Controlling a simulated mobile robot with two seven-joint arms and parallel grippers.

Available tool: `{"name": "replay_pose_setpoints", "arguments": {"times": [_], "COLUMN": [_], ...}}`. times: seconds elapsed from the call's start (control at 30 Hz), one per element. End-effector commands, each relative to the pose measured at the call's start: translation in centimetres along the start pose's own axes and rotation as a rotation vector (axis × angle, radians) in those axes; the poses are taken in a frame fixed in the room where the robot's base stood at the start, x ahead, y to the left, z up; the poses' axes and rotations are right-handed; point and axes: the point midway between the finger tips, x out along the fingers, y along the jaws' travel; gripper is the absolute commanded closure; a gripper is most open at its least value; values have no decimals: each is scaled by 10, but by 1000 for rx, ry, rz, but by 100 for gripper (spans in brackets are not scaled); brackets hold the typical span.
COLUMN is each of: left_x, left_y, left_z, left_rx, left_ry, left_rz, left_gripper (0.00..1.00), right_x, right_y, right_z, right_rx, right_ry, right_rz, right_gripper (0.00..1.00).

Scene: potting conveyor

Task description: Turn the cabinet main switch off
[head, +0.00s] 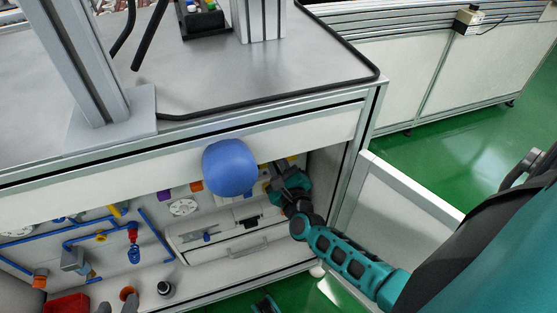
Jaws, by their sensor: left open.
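The open cabinet (353,124) fills the lower left of the head view, under a grey worktop. Its back panel holds blue pipes, valves and small coloured fittings. I cannot clearly make out the main switch.
A smooth blue rounded object (230,167) sits in front of the cabinet's top edge, left of the gripper, hiding some panel. A white cabinet door (405,196) stands open on the right. A drawer unit (233,247) is below. Green floor (430,145) is clear to the right.

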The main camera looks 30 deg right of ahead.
Motion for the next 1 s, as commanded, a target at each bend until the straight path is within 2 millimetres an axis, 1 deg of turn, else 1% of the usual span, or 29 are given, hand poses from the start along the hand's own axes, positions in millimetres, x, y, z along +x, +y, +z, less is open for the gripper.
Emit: {"name": "replay_pose_setpoints", "arguments": {"times": [0.4,0.6,0.8,1.0], "left_x": [-3,-5,-7,-7], "left_y": [-2,-2,-3,-4], "left_z": [3,0,-3,-3], "left_rx": [1,3,5,5], "left_ry": [-16,-10,-2,-5], "left_rz": [-5,-8,-10,-11], "left_gripper": [57,57,57,57], "right_x": [0,0,0,0], "right_y": [6,9,11,12], "right_z": [-1,-2,-4,-5], "right_rx": [-397,-580,-732,-841], "right_ry": [1,1,1,1], "right_rz": [0,1,1,0], "right_gripper": [100,100,100,100]}}
